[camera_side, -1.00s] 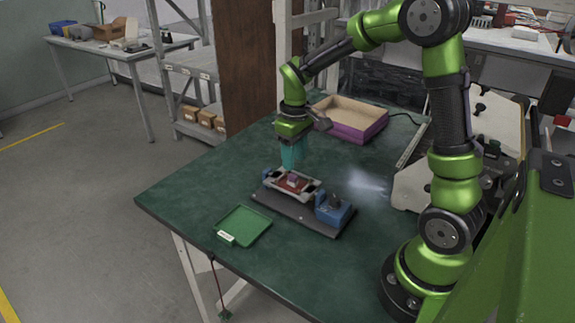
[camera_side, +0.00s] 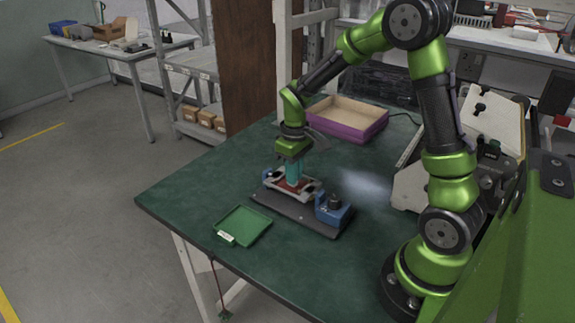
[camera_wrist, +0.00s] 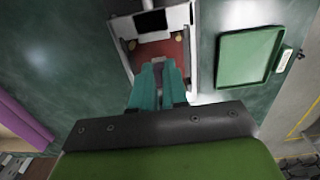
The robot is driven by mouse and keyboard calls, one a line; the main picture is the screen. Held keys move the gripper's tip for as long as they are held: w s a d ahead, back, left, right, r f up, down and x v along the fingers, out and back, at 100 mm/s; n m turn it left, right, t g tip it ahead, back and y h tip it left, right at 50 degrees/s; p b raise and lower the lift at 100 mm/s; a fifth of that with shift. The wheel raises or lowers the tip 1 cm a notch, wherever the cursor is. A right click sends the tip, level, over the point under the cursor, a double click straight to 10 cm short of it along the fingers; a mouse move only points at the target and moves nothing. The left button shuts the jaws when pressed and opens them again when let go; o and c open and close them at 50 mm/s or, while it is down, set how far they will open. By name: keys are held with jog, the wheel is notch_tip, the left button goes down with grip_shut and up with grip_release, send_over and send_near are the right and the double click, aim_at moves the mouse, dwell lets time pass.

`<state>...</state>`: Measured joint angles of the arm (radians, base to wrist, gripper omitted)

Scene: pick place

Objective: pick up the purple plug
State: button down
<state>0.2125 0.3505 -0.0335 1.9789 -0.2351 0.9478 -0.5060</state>
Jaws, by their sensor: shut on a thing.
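The purple plug (camera_wrist: 158,72) sits in the red middle of the fixture (camera_side: 265,194) on the green table. In the wrist view only a thin dull strip of it shows between my two teal fingers. My gripper (camera_side: 293,183) points straight down over the fixture, and its fingers are shut on the plug. In the side view the fingers hide most or all of the plug. I cannot tell whether the plug is lifted at all.
The fixture has a dark base and blue blocks (camera_side: 335,212) at its ends. A green tray (camera_side: 243,225) lies at the front left of it. A purple-sided open box (camera_side: 347,128) stands behind.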

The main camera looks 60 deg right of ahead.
dwell(0.3)
jog(key=shift+r, duration=0.55)
jog(key=r, duration=0.1)
jog(key=s+r, duration=0.1)
jog(key=shift+a+r, duration=0.1)
jog(key=shift+r, duration=0.2)
jog(key=s+a+r, duration=0.1)
jog(key=s+a, duration=0.2)
jog(key=s, duration=1.1)
jog(key=shift+s+a+r, duration=0.15)
jog(key=shift+s+a, duration=0.15)
jog(key=shift+r, duration=0.15)
jog(key=shift+r, duration=1.75)
jog(key=shift+r, duration=0.1)
